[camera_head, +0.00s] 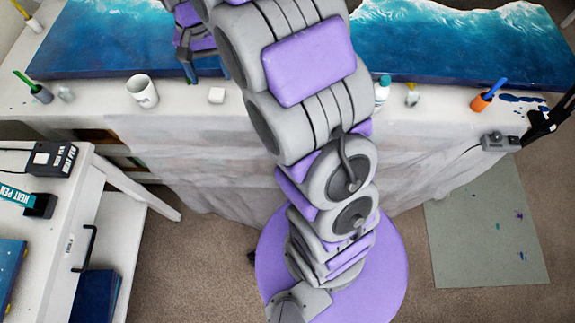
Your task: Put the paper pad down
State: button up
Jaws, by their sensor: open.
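My gripper (191,76) is at the top, left of centre, partly covered by my own arm. It is over the back table (330,112), near the blue wave panel, and is open. I see nothing held in it, though part of it is hidden. No thing is clearly a paper pad. A small white block (216,95) lies on the table just below and right of the gripper; I cannot tell if it is the pad.
A white mug (143,92) stands left of the gripper. Blue wave panels (110,45) (460,45) cover the back. Cups with tools (40,93) (482,101) stand at both sides. A white cart (50,220) is at left. A speckled grey sheet (485,235) lies on the floor at right.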

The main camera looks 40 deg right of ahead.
jog(key=s+d+r+n, duration=0.1)
jog(key=s+n, duration=0.4)
jog(key=s, duration=2.7)
jog(key=shift+s+d+r, duration=0.15)
jog(key=shift+s+r, duration=0.1)
jog(key=shift+r, duration=0.25)
